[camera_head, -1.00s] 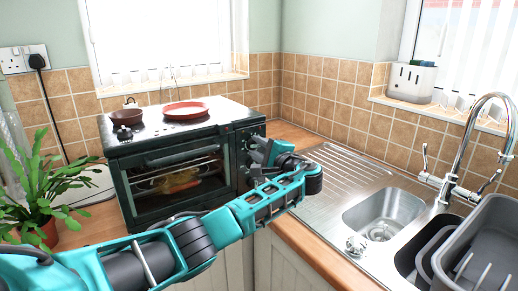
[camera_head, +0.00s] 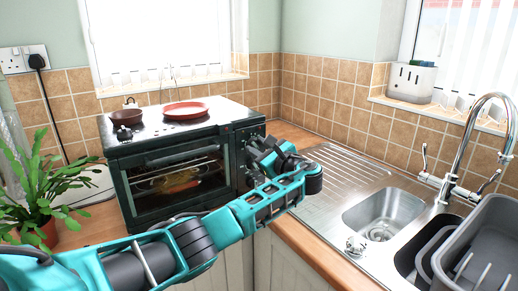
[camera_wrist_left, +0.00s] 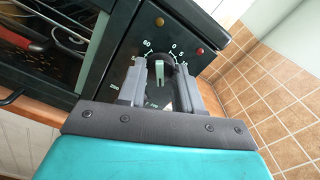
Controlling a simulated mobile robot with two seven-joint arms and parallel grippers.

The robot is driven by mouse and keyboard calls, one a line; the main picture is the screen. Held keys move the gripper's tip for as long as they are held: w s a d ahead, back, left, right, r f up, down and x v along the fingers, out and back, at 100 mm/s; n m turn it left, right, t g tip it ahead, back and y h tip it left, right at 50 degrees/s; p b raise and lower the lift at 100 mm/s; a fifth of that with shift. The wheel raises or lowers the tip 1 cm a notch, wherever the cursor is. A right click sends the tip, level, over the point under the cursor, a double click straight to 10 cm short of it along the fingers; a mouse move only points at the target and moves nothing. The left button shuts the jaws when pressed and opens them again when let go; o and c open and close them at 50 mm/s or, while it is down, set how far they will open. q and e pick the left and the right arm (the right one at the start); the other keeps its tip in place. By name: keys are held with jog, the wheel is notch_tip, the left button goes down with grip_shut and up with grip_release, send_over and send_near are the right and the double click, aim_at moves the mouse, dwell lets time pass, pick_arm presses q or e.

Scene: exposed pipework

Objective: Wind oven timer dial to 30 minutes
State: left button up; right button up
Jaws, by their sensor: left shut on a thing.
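The black oven (camera_head: 175,170) stands on the counter, with a control panel on its right side. In the left wrist view, the timer dial (camera_wrist_left: 159,72) is a dark round knob with a pale grip bar across it. Marks including 60, 0 and 5 show around its upper edge; the fingers hide much of the scale. My left gripper (camera_head: 262,150) is at the oven's panel. In the wrist view its fingers (camera_wrist_left: 159,82) sit on either side of the dial, shut on it. I cannot tell which mark the dial points to. My right gripper is not in view.
A red plate (camera_head: 186,110) and a brown pan (camera_head: 126,116) sit on the oven top. A potted plant (camera_head: 40,195) stands at left. The steel sink (camera_head: 385,212), tap (camera_head: 480,130) and grey rack (camera_head: 490,240) are at right. The drainboard is clear.

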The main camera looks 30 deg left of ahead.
pick_arm(q)
jog(key=shift+d+f+m, duration=0.1)
jog(key=shift+m, duration=0.6)
jog(key=o, duration=1)
jog(key=shift+o, duration=0.2)
jog(key=v, duration=1.3)
